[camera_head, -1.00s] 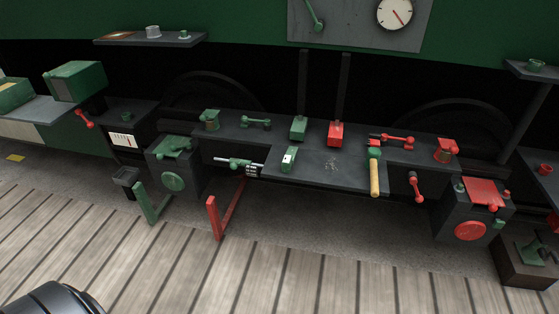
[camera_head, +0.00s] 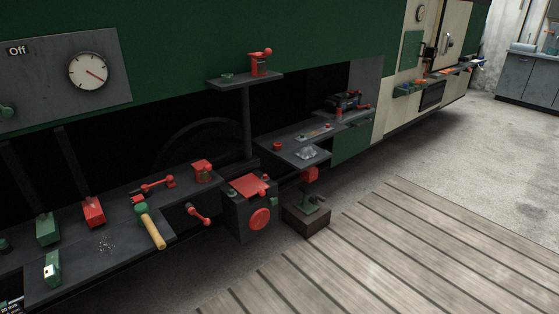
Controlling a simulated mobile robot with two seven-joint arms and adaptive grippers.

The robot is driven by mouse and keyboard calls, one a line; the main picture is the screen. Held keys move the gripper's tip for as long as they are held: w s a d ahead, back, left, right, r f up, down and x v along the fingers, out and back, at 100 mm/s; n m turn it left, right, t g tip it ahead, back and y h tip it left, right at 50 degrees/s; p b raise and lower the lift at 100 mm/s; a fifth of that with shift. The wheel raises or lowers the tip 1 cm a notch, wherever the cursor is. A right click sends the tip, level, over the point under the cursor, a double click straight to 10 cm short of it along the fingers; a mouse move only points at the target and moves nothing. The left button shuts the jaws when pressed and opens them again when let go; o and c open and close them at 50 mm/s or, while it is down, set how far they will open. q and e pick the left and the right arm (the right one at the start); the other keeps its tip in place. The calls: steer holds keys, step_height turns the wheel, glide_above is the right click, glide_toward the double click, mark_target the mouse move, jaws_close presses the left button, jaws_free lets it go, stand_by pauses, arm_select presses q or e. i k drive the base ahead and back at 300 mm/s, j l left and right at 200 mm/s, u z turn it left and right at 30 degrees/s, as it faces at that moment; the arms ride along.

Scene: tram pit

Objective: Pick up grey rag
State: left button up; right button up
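A small crumpled light-grey thing, which looks like the grey rag (camera_head: 307,152), lies on the dark lower shelf (camera_head: 285,150) right of the red-topped box. It is small in the picture, so its folds are hard to make out. Neither of my grippers shows in the head view, so I cannot tell their state or how far they are from the rag.
A dark workbench (camera_head: 85,262) at the left holds green and red tools and a hammer (camera_head: 150,226) with a pale handle. A red-topped box (camera_head: 250,190) stands beside it. A dark block (camera_head: 307,220) stands below the rag's shelf. Plank floor (camera_head: 380,255) is clear at the right.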

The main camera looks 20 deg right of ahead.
mark_target(306, 153)
steer(key=i+l, duration=0.6)
steer(key=i+l+z, duration=0.1)
steer(key=i+l, duration=0.45)
steer(key=l, duration=0.3)
